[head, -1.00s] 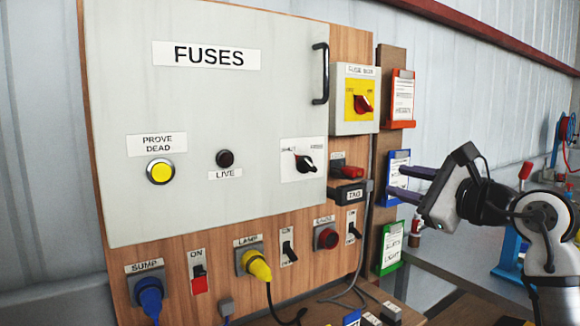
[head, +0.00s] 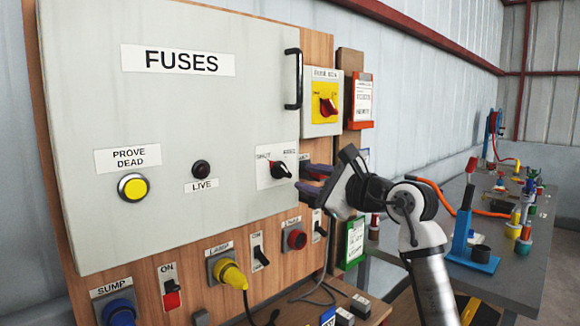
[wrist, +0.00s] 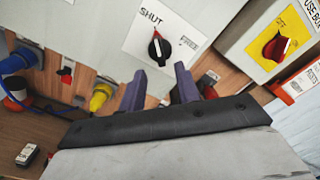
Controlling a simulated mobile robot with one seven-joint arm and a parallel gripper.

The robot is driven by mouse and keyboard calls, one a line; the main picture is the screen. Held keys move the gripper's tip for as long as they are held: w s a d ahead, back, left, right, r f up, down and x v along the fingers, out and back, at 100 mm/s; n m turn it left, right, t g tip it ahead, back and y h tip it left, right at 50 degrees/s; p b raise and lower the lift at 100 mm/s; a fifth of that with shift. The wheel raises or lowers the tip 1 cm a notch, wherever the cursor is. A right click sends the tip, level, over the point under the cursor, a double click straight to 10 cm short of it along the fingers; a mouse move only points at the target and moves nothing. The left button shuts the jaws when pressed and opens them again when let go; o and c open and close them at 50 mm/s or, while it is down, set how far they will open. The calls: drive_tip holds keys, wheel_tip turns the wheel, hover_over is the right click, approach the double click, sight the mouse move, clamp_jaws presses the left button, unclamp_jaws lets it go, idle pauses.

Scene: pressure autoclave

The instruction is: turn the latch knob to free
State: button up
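The latch knob (head: 281,170) is a black knob on a white plate marked SHUT and FREE, low on the right of the grey FUSES door (head: 90,225). Its pointer is towards SHUT. The knob also shows in the wrist view (wrist: 155,49), beyond my fingertips. My gripper (head: 308,181) is just right of the knob and in front of the panel. In the wrist view, its two purple fingers (wrist: 160,73) stand apart with nothing between them. Whether a fingertip touches the knob I cannot tell; they look apart from it.
A yellow box with a red rotary switch (head: 327,105) is up and right of the knob. A black door handle (head: 294,80) stands out above it. Plugs and switches, including a yellow plug (head: 231,275), project below. A grey workbench (head: 510,255) is at right.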

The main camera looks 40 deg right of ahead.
sight(288, 173)
drive_tip(key=w, duration=0.2)
drive_tip(key=w+p, duration=0.1)
drive_tip(key=w, duration=0.3)
drive_tip(key=shift+w+a+p, duration=0.15)
drive_tip(key=shift+a+p, duration=0.1)
drive_tip(key=shift+p, duration=0.15)
drive_tip(key=shift+c, duration=0.2)
clamp_jaws()
